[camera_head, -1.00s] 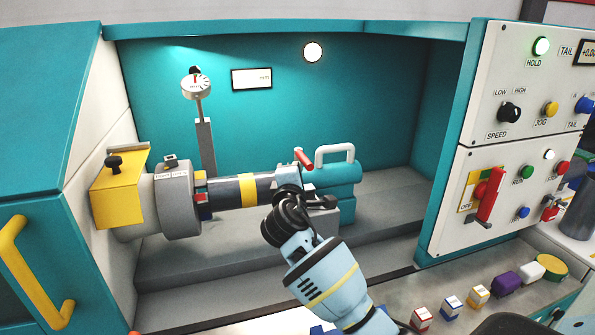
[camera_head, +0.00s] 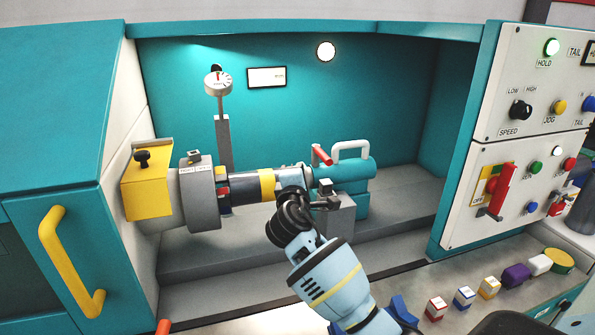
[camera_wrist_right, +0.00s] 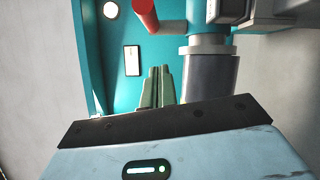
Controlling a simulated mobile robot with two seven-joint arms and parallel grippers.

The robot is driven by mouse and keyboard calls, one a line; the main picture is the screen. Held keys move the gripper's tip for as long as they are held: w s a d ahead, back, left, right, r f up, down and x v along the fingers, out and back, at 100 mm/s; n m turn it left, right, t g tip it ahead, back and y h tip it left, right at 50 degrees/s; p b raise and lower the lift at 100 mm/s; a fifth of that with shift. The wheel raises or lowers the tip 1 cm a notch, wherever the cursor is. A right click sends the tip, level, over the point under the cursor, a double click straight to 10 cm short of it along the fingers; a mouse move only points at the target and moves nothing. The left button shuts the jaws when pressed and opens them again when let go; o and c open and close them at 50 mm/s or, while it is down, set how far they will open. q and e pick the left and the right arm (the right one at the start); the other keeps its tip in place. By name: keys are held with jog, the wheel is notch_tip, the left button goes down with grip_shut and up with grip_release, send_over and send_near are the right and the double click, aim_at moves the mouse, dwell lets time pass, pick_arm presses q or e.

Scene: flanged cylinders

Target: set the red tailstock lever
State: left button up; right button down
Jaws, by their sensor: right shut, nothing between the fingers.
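The red tailstock lever (camera_head: 321,154) stands tilted on top of the teal tailstock (camera_head: 350,172), at the right end of the flanged cylinder (camera_head: 240,190). In the right wrist view the red lever (camera_wrist_right: 146,14) is at the top, beyond and slightly left of the fingers. My right gripper (camera_wrist_right: 158,87) is shut and empty, with its green-grey fingers together and apart from the lever. In the head view my right arm reaches up in front of the cylinder and tailstock, and the fingertips are hard to make out. My left gripper is in neither view.
A dial gauge (camera_head: 218,83) stands behind. The control panel (camera_head: 535,150) is at the right. Several small blocks lie along the front ledge. The bay's right part is free.

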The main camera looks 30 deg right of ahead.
jog(key=s+d+v, duration=0.1)
jog(key=v, duration=0.8)
jog(key=shift+d, duration=0.2)
jog(key=shift+s+a+f, duration=0.1)
jog(key=shift+s+f, duration=0.05)
